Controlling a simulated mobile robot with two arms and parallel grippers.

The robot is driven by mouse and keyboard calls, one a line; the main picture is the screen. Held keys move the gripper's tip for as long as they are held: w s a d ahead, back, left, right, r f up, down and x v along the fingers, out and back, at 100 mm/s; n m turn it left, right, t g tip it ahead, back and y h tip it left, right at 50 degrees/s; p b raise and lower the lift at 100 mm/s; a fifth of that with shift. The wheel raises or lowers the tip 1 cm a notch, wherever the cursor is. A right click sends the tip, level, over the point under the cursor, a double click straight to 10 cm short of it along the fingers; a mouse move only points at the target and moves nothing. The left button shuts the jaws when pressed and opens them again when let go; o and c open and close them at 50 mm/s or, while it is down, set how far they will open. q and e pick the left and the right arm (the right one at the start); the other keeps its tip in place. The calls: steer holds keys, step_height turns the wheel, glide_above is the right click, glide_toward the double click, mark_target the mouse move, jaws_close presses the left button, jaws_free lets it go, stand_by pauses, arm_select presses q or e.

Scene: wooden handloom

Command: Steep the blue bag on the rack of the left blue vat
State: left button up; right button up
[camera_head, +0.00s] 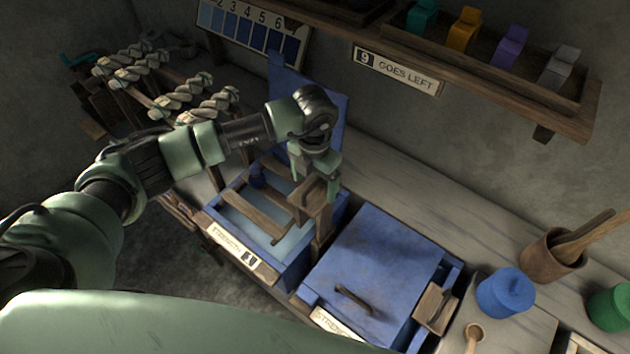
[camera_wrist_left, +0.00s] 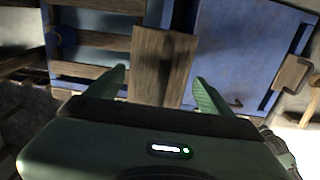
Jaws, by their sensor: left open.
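The left blue vat (camera_head: 300,262) stands open with pale blue liquid inside and its lid (camera_head: 335,112) raised behind. A wooden rack (camera_head: 252,215) lies across it. A small dark blue thing, apparently the blue bag (camera_head: 257,174), sits at the rack's far left side; it also shows in the left wrist view (camera_wrist_left: 62,38). My left gripper (camera_head: 315,182) is open over the vat's right side, to the right of the bag. A wooden board (camera_wrist_left: 163,60) shows between its fingers; I cannot tell whether they touch it. My right gripper is not in view.
A second blue vat with a shut lid (camera_head: 385,240) stands to the right. Beyond it are a small wooden block (camera_head: 436,305), a blue jar (camera_head: 505,293), a wooden cup of utensils (camera_head: 550,258) and a green jar (camera_head: 608,306). Rope-like skeins (camera_head: 185,98) hang behind left.

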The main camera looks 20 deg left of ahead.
arm_select(q)
jaws_close()
step_height(320, 180, down, 18)
steer(key=b, duration=1.6)
steer(key=shift+a+f, duration=0.1)
steer(key=shift+f, duration=0.1)
steer(key=shift+s, duration=0.3)
stand_by(4.2)
